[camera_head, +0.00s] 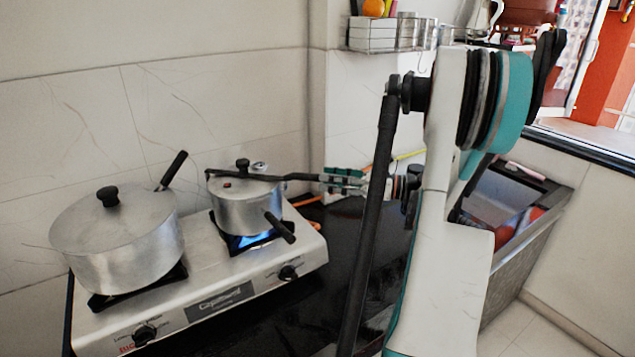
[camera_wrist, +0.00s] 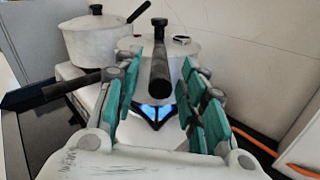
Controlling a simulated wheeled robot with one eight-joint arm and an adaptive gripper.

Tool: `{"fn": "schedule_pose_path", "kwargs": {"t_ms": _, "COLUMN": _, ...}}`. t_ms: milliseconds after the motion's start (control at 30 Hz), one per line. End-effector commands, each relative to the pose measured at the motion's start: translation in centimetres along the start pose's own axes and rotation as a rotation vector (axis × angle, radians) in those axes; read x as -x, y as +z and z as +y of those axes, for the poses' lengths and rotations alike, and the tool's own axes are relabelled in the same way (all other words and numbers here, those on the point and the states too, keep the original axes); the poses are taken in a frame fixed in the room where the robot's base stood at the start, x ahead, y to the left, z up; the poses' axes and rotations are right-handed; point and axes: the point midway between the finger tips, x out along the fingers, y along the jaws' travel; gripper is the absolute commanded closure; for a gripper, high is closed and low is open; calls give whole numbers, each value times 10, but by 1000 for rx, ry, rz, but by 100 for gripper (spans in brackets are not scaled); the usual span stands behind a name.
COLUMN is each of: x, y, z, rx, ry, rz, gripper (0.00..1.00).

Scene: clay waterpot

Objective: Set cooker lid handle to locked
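The cooker (camera_head: 248,213) is a small metal pot on the right burner of the stove, over a lit blue flame; it also shows in the wrist view (camera_wrist: 185,60). Its long black lid handle (camera_head: 299,177) points right toward my gripper. In the wrist view the lid handle (camera_wrist: 159,65) points toward the camera, between the fingers. The black body handle (camera_head: 280,228) points to the front right, apart from the lid handle. My gripper (camera_head: 333,180) is open, with teal finger pads (camera_wrist: 162,92) on both sides of the lid handle's end and gaps visible.
A larger lidded pot (camera_head: 118,235) with a black handle stands on the left burner of the stove (camera_head: 215,300). Tiled walls stand behind. A shelf (camera_head: 380,45) with tins is above right, and a sink (camera_head: 500,200) is at the right. An orange hose (camera_wrist: 295,168) lies beside the stove.

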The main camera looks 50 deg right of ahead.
Motion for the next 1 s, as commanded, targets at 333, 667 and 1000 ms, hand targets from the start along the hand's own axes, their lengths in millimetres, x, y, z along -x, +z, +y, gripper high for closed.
{"fn": "schedule_pose_path", "kwargs": {"t_ms": 333, "x": -38, "y": 0, "z": 0, "rx": 0, "ry": 1, "rz": 0, "gripper": 62}}
{"fn": "schedule_pose_path", "kwargs": {"t_ms": 667, "x": -40, "y": 0, "z": 0, "rx": 0, "ry": 0, "rz": 0, "gripper": 64}}
{"fn": "schedule_pose_path", "kwargs": {"t_ms": 1000, "x": -40, "y": 0, "z": 0, "rx": 0, "ry": 0, "rz": 0, "gripper": 100}}
